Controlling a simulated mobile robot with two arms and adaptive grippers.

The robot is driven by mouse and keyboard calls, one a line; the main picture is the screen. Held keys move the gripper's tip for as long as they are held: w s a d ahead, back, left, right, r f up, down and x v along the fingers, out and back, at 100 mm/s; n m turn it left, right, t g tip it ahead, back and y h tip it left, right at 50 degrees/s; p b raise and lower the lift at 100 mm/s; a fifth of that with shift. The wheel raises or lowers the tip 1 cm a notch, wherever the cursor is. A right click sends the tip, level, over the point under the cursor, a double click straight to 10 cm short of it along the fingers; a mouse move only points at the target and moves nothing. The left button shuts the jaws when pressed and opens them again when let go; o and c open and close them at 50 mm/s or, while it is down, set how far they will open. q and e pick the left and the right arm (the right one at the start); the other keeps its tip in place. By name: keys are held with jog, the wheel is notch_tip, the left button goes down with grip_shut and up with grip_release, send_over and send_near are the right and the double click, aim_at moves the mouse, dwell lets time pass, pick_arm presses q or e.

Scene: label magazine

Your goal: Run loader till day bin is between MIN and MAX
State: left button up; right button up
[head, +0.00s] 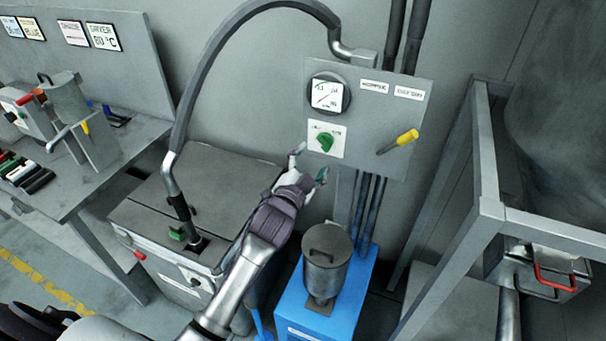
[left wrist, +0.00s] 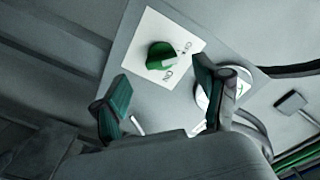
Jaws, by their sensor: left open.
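A grey wall panel (head: 350,150) carries a round gauge (head: 327,95), a green rotary knob (head: 325,141) on a white plate and a yellow-handled lever (head: 404,138). My left gripper (head: 311,163) is open and empty, just below the knob plate. In the left wrist view the green knob (left wrist: 160,56) shows beyond and between the open fingertips (left wrist: 165,98), apart from them. Part of the gauge (left wrist: 235,92) shows behind one finger. The knob plate's lettering includes "ON", but the knob's setting is unclear. No MIN or MAX marks are legible. My right gripper is out of view.
A large grey lidded bin (head: 215,165) with a hose in its top stands left of my arm. A dark lidded canister (head: 327,262) sits on a blue cabinet (head: 290,318) below the panel. A metal frame (head: 487,150) stands at right, and a workbench (head: 130,150) at left.

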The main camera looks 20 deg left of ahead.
pick_arm(q)
jog(key=s, duration=0.6)
jog(key=shift+s+a, duration=0.15)
jog(key=shift+s, duration=0.15)
jog(key=s+a+f+n+g+y, duration=0.1)
jog(key=s+f+n+g, duration=0.5)
jog(key=s+f, duration=0.55)
jog(key=s+f+n+g, duration=0.15)
jog(key=s+g, duration=0.25)
jog(key=s, duration=0.6)
jog(key=s+f+g, duration=0.2)
jog(key=s+g, duration=0.3)
jog(key=s, duration=0.4)
notch_tip(320, 180, down, 30)
jog(key=s+d+b, duration=0.1)
jog(key=b, duration=0.3)
jog(key=s+a+f+g+b, duration=0.2)
jog(key=s+a+f, duration=0.1)
jog(key=s+f, duration=1.3)
notch_tip(320, 180, down, 3)
jog(key=shift+s+r+m, duration=0.1)
jog(key=shift+s+m, duration=0.2)
jog(key=shift+m, duration=0.05)
